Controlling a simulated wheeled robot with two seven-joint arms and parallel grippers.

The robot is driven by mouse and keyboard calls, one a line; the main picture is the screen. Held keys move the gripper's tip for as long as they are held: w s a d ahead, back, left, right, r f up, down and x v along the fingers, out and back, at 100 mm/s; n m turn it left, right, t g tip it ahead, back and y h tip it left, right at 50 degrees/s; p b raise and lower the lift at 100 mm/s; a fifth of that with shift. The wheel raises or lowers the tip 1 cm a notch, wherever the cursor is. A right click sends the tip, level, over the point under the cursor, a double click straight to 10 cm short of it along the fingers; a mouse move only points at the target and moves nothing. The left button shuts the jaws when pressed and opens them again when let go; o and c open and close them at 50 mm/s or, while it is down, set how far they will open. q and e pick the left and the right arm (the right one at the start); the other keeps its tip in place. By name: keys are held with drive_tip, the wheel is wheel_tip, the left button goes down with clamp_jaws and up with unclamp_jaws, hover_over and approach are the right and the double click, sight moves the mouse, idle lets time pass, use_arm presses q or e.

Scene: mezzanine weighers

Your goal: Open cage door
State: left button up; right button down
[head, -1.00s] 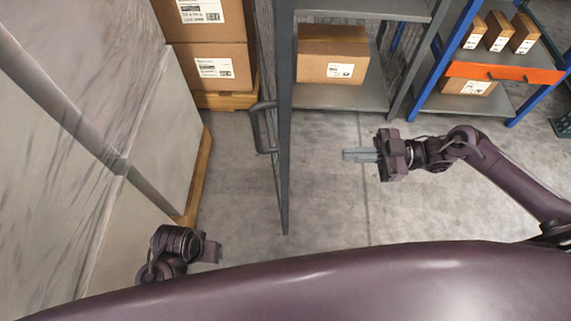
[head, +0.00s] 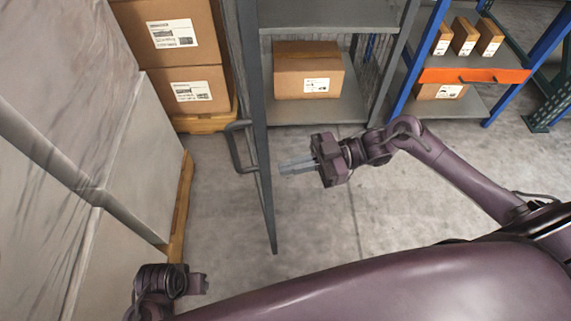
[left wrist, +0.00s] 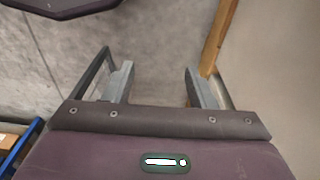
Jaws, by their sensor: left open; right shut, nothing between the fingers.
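The cage door (head: 258,125) is a tall grey metal frame seen almost edge-on in the middle of the head view, its lower end pointing toward me. Its dark bar handle (head: 235,150) sticks out on the left side. My right gripper (head: 284,167) is shut and empty, just right of the door frame, on the side away from the handle; a small gap seems to separate them. My left gripper (head: 206,284) is low at the left, well away from the handle. In the left wrist view its fingers (left wrist: 160,88) are apart with nothing between them.
Tall wrapped pallet loads (head: 130,165) line the left side, close to my left arm. Stacked cartons (head: 190,92) stand behind the door. Grey shelving (head: 330,17) with a carton (head: 307,75) and a blue-orange rack (head: 472,75) stand at the back. The concrete floor right of the door is clear.

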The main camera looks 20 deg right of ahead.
use_arm(q)
drive_tip(key=shift+f, duration=0.1)
use_arm(e)
drive_tip(key=shift+a, duration=0.75)
use_arm(q)
wheel_tip(320, 180, down, 10)
drive_tip(key=s+a+p, duration=0.2)
drive_tip(key=p, duration=0.2)
wheel_tip(320, 180, up, 6)
drive_tip(key=w+d+b, duration=0.1)
drive_tip(key=w+b, duration=0.1)
drive_tip(key=b, duration=0.1)
drive_tip(key=shift+d+r, duration=0.2)
drive_tip(key=shift+d, duration=0.1)
use_arm(e)
drive_tip(key=w+a+m+t, duration=0.1)
drive_tip(key=w+a+t, duration=0.1)
drive_tip(key=a, duration=1.1)
drive_tip(key=w+a+m+t+h, duration=0.1)
drive_tip(key=w+a+m+t, duration=0.1)
drive_tip(key=a, duration=1.1)
drive_tip(key=shift+w+t, duration=0.5)
drive_tip(key=shift+w, duration=0.2)
drive_tip(key=shift+d, duration=0.1)
